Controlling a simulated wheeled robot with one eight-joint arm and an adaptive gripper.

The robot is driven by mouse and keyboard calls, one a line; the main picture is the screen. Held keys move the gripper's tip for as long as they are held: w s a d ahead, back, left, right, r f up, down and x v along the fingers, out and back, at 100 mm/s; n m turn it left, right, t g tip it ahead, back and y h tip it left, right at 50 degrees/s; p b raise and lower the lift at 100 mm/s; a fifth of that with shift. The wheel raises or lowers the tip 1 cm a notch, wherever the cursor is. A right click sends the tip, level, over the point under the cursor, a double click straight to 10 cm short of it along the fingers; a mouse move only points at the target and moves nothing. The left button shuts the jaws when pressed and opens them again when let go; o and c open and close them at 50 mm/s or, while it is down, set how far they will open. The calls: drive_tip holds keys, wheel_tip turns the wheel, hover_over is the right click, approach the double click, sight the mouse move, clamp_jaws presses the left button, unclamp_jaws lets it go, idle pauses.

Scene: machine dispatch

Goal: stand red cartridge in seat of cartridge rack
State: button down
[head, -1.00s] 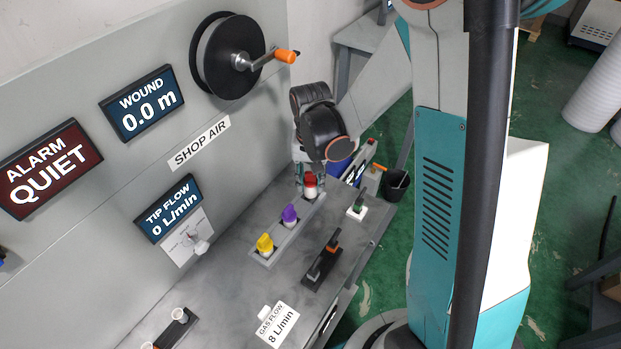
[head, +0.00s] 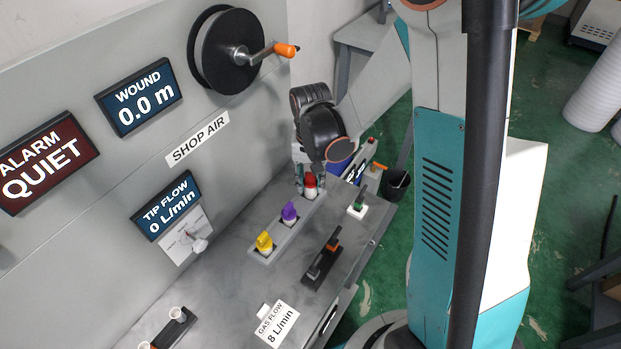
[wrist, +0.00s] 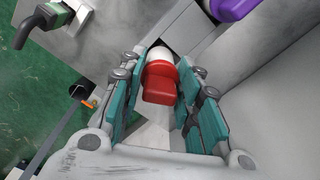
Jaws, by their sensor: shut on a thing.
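The red cartridge (head: 310,181) is at the far end of the cartridge rack (head: 283,237), upright as far as the head view shows. In the wrist view the red cartridge (wrist: 160,82) has a red top and a white body that meets a dark seat opening in the rack (wrist: 186,28). My gripper (head: 309,187) is above the far end of the rack, pointing down. In the wrist view the teal fingers of my gripper (wrist: 160,105) stand on both sides of the red cartridge, shut on it. How deep the cartridge sits in the seat is hidden.
A purple cartridge (head: 289,212) and a yellow cartridge (head: 265,242) stand in the rack's other seats. A green-handled item on a white block (head: 358,205) and a dark holder (head: 323,259) are to the right. The grey wall panel (head: 235,150) is close on the left.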

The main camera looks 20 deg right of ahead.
sight(310, 174)
drive_tip(key=shift+f+b, duration=1.1)
drive_tip(key=shift+f, duration=0.1)
drive_tip(key=c, duration=0.7)
unclamp_jaws()
drive_tip(key=shift+r, duration=0.15)
drive_tip(key=shift+r+p, duration=1.9)
drive_tip(key=shift+r, duration=1)
